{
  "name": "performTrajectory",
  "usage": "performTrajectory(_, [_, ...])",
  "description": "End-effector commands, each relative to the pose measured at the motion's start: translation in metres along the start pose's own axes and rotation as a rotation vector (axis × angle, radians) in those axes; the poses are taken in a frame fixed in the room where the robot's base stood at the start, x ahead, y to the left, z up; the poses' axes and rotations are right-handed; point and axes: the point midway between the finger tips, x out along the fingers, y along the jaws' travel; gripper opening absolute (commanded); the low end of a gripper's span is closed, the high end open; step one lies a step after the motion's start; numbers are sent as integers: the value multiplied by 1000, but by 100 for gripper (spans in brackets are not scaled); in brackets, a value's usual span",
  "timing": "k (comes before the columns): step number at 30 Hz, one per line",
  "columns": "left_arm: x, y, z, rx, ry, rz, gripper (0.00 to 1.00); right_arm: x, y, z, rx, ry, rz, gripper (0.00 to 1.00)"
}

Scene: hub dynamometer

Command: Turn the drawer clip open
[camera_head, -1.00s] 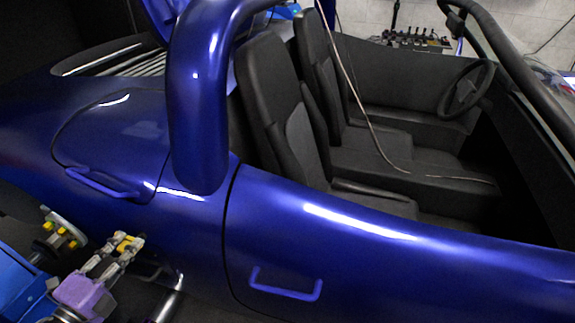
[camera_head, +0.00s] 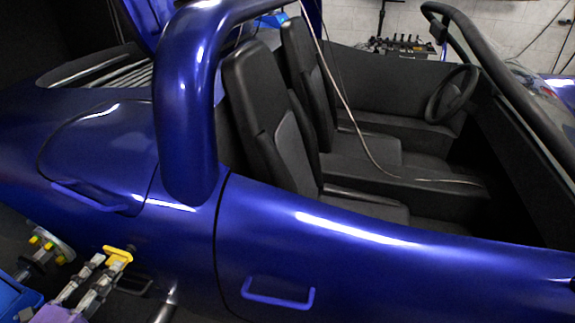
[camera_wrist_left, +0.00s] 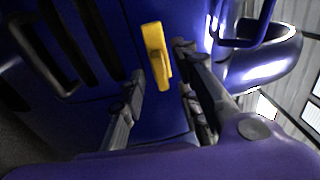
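The yellow drawer clip (camera_wrist_left: 155,50) sits on a blue panel in the left wrist view. Its long side runs roughly up and down that picture, and a raised tab stands out at its lower part. It also shows in the head view (camera_head: 118,255) at the lower left, just beyond my left fingertips. My left gripper (camera_head: 103,270) is open, with its fingers apart. In the wrist view the left gripper (camera_wrist_left: 160,62) has one finger on each side of the clip, with visible gaps. My right gripper is not in view.
The blue car body (camera_head: 350,275) fills the lower scene, with a blue handle (camera_head: 278,297) near the front and another (camera_head: 85,198) behind. A dark handle (camera_wrist_left: 45,60) lies left of the clip in the wrist view. Black seats (camera_head: 270,125) are inside.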

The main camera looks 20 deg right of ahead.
Motion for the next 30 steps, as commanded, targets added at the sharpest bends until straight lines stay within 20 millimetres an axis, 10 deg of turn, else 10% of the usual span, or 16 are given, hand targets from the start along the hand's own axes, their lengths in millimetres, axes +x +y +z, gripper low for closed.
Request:
performTrajectory(12, [-80,1,0,0,-2,2,30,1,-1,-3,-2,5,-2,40])
performTrajectory(30, [-90,0,0,1,-1,0,30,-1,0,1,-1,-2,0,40])
